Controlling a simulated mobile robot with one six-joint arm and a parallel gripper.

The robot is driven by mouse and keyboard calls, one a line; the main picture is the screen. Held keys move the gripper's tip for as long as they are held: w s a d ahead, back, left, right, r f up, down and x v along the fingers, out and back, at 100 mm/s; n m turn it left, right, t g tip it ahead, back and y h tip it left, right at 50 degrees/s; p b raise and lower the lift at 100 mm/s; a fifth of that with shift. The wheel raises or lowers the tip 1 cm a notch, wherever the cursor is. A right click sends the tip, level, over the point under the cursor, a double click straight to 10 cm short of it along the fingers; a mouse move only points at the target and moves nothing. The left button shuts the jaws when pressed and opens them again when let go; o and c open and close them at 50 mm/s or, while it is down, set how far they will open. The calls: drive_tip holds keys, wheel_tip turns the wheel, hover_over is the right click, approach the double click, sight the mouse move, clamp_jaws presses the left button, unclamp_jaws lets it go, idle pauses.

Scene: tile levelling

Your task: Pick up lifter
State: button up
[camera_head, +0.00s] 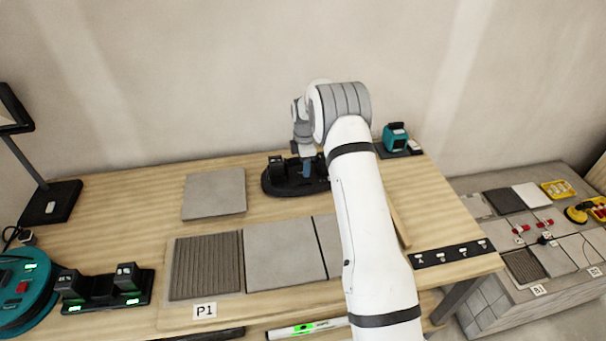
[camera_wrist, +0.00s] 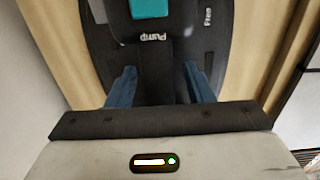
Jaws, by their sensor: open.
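A black oval device with raised dark blocks, apparently the lifter (camera_head: 276,187), lies on the wooden workbench near the wall. My gripper (camera_head: 306,168) is down at this device. In the wrist view the blue fingers of my gripper (camera_wrist: 161,85) are open, one on each side of a dark upright part. Whether the fingers touch it I cannot tell. My arm hides the device's right end in the head view.
A loose grey tile (camera_head: 214,193) lies left of the device. Ribbed and plain tiles (camera_head: 284,249) lie in front, by the P1 label. A teal tool (camera_head: 396,137) stands at the back right. A black double-block device (camera_head: 106,289) is at front left. A lower stand (camera_head: 505,285) is right.

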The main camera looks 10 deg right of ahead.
drive_tip(key=shift+f, duration=0.25)
drive_tip(key=shift+c, duration=0.2)
clamp_jaws()
drive_tip(key=shift+r, duration=0.1)
idle(0.4)
